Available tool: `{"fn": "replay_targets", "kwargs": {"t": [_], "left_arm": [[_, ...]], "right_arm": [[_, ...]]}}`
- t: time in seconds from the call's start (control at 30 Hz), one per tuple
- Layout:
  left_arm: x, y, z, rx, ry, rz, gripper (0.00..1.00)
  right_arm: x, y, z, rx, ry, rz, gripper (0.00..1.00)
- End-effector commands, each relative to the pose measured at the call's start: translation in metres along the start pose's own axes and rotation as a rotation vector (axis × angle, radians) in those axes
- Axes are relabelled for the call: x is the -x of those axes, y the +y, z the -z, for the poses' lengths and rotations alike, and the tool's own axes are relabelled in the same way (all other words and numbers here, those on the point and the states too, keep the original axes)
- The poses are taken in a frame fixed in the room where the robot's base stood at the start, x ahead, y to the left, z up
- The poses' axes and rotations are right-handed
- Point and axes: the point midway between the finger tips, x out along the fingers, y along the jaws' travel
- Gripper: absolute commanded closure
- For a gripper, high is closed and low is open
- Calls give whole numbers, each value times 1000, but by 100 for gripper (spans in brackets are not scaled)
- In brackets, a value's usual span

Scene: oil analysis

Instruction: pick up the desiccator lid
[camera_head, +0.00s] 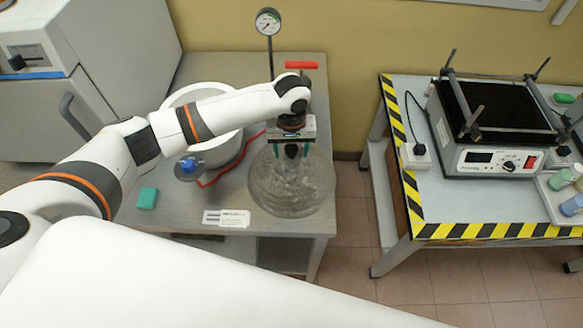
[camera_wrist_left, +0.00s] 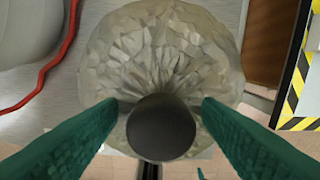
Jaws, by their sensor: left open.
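The desiccator lid (camera_head: 287,187) is a clear, faceted glass dome with a dark knob on top. It sits at the right front of the grey metal table. In the left wrist view the lid (camera_wrist_left: 160,58) fills the middle, with its round black knob (camera_wrist_left: 161,127) facing the camera. My left gripper (camera_head: 291,152) is above the lid, pointing down. Its green fingers are open, one on each side of the knob, with gaps visible in the left wrist view (camera_wrist_left: 160,105). Whatever lies under the lid cannot be made out. My right gripper does not show.
A white round vessel (camera_head: 203,125) stands behind my left arm, with a red hose (camera_head: 228,170) near the lid. A pressure gauge (camera_head: 268,22) on a post and a red handle (camera_head: 301,65) are behind the gripper. A hot plate (camera_head: 497,115) stands on the separate right table.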

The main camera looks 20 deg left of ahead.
Motion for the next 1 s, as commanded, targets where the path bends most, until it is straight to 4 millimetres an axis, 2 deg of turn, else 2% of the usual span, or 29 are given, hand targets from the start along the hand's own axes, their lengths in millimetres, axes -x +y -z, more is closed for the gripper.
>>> {"fn": "replay_targets", "kwargs": {"t": [0.07,0.4,0.83,1.0], "left_arm": [[0,0,0,0,0,0,43],[0,0,0,0,1,-1,98],[2,0,0,0,0,1,100],[16,-1,-1,-1,-3,3,100]], "right_arm": [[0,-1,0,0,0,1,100],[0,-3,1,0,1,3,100],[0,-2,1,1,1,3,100],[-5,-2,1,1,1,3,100]]}}
